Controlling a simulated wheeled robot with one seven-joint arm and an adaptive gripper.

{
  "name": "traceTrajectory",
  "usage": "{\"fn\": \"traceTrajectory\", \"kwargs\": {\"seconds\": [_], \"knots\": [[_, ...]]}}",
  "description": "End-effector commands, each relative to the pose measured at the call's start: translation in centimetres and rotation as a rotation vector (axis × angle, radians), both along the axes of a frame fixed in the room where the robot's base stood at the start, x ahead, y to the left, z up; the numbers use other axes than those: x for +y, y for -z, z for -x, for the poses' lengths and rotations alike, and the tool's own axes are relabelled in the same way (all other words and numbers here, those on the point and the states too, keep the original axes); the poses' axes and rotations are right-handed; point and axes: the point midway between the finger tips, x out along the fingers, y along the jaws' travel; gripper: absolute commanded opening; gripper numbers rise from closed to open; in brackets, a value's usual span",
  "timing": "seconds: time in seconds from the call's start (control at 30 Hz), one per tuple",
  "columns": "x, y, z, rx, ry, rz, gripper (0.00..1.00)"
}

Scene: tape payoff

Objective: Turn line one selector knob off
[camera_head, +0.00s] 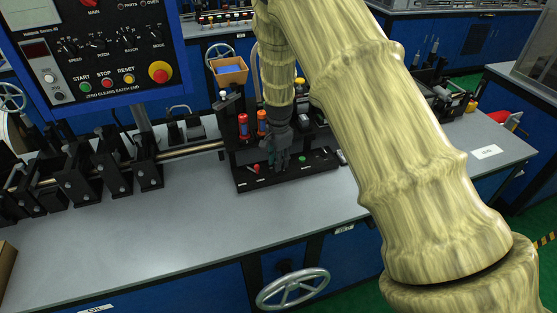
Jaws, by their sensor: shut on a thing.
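A low black panel (322,166) with small labels lies on the grey bench. It carries a small red control (255,168) at its left and a green button (302,158) at its right. My gripper (279,162) reaches down onto the panel between these two. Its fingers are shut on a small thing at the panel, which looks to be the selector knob. The fingers hide the knob, so its pointing direction cannot be read. Which line it belongs to is too small to read.
Orange-red and blue upright parts (243,126) stand close behind and left of my gripper. Black clamp blocks on a shaft (150,165) fill the left bench. A control box (95,50) hangs upper left. A handwheel (292,289) is on the bench front. The front benchtop (190,235) is clear.

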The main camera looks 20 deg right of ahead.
Motion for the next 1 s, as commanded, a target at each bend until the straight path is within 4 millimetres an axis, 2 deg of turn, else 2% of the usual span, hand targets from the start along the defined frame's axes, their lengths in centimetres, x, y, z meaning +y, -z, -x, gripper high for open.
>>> {"fn": "traceTrajectory", "kwargs": {"seconds": [0.3,0.8,0.83,0.93,1.0], "knots": [[-0.02,-0.09,-0.10,-0.002,0.107,0.001,0.03],[0.00,-0.07,-0.09,-0.002,0.125,0.000,0.03],[0.00,-0.06,-0.09,-0.002,0.125,0.000,0.28],[0.00,-0.05,-0.08,-0.002,0.125,-0.001,0.46],[0.01,-0.03,-0.06,-0.001,0.124,0.000,0.49]]}}
